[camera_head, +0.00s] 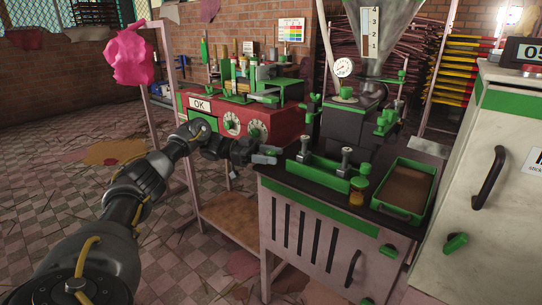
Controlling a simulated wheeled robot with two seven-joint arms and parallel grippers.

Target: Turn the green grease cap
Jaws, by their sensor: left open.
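A small green cap (359,183) sits on an amber cup at the front edge of the dark-topped bench; it looks like the grease cap, though other green knobs show nearby. My left gripper (268,154) reaches in from the left and is open and empty. It is in front of the red machine, near the bench's left corner, to the left of the cap and apart from it. My right gripper is out of view.
A green bar with two upright dark posts (346,158) stands beside the cap. A green tray (404,190) of brown material lies right of it. A black extruder with a hopper (380,40) stands behind. A white cabinet (490,170) bounds the right side.

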